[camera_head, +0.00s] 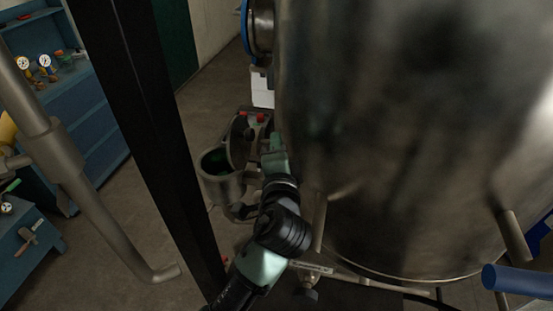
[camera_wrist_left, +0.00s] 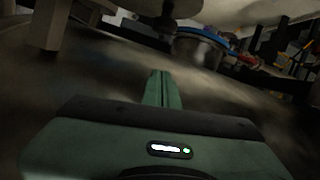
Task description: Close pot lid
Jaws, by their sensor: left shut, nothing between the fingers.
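A metal pot (camera_head: 222,187) with a dark green inside stands left of the big tank in the head view. Its round lid (camera_head: 238,143) stands raised, roughly upright, at the pot's far right side. My left gripper (camera_head: 274,143) is just right of the lid, between it and the tank. Its green fingers are shut and empty; they also show pressed together in the left wrist view (camera_wrist_left: 160,85). I cannot tell whether the gripper touches the lid. The pot cannot be made out for certain in the dark, blurred wrist view. My right gripper is not in view.
A large metal tank (camera_head: 400,130) fills the right, close to my left arm. A black post (camera_head: 150,140) and a grey pipe (camera_head: 75,185) stand at the left. Blue shelves (camera_head: 95,115) with gauges are behind. A blue-rimmed round part (camera_wrist_left: 200,45) shows in the wrist view.

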